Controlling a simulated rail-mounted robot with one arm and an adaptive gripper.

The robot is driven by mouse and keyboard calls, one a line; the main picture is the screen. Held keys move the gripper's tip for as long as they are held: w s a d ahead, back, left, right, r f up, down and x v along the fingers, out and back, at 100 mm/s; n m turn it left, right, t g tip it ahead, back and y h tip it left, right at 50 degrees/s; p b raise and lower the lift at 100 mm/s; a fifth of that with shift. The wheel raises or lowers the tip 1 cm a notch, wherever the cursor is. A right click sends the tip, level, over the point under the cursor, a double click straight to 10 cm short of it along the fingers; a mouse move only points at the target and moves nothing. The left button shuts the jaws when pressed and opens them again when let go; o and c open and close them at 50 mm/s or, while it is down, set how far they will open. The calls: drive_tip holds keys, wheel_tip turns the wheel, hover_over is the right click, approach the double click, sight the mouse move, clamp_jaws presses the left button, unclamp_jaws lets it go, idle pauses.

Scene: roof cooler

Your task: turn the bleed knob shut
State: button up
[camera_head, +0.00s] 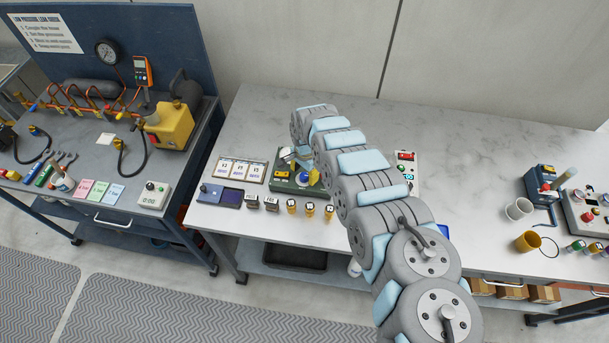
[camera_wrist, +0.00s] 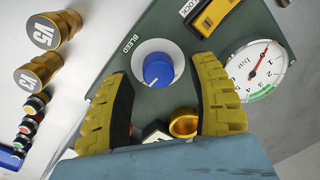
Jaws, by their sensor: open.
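The bleed knob (camera_wrist: 158,70) is blue with a white pointer mark and a pale ring around it, below the word BLEED on a green panel (camera_wrist: 130,108) in the wrist view. My gripper (camera_wrist: 165,80) has two yellow ribbed fingers, open, one to each side of the knob and apart from it. The knob's pointer aims downward in this view. In the head view the green panel (camera_head: 284,183) sits on the middle bench, partly hidden by my arm, with my gripper (camera_head: 303,168) over it.
A round pressure gauge (camera_wrist: 257,72) and a yellow LOCK part (camera_wrist: 213,15) sit near the right finger. A brass cup-shaped fitting (camera_wrist: 185,125) is between the fingers, near the wrist.

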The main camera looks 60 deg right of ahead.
drive_tip(key=shift+f, duration=0.6)
clamp_jaws()
